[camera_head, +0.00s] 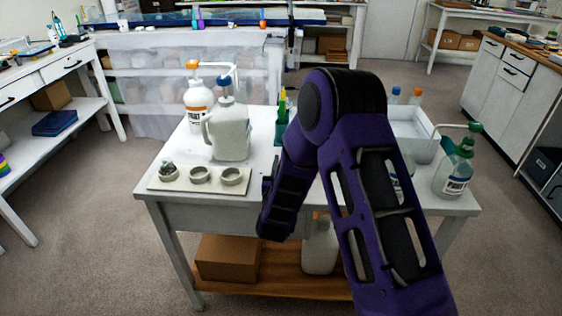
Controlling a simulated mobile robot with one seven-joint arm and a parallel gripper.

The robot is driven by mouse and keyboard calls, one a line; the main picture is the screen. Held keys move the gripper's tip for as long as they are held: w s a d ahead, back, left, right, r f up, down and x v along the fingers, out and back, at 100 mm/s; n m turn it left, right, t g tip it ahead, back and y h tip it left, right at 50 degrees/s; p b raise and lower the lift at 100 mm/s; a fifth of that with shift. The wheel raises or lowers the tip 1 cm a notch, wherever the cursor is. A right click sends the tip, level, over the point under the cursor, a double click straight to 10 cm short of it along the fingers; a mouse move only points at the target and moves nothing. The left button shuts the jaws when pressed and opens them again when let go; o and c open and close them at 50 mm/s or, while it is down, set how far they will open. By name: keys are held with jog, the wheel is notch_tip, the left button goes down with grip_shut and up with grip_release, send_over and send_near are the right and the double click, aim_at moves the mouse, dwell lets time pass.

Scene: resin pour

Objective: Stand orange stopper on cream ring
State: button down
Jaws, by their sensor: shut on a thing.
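Three pale cream-grey rings stand in a row on a flat cream board at the table's front left. They are the left ring (168,178), the middle ring (200,175) and the right ring (231,177). A grey lumpy thing (168,168) sits in or on the left ring; the other two look empty. I cannot tell which ring the task means. I see no separate orange stopper. My purple arm bends down in front of the table, right of the board. Its jaws do not show, so anything in them is hidden.
A white jug with a blue pump (230,130) and an orange-collared pump bottle (200,108) stand behind the board (156,186). A green pump bottle (456,170) and a white tray (428,150) stand right. My arm hides the table's middle.

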jog(key=shift+f, duration=0.15)
jog(key=c, duration=0.7)
grip_release()
jog(key=shift+c, duration=0.2)
jog(key=s, duration=1.6)
jog(key=r+p, duration=0.1)
jog(key=s+r+p, duration=0.1)
jog(key=r, duration=0.1)
jog(key=r+p, duration=0.1)
jog(key=r, duration=0.1)
jog(key=shift+s+a, duration=0.2)
jog(key=shift+a, duration=0.1)
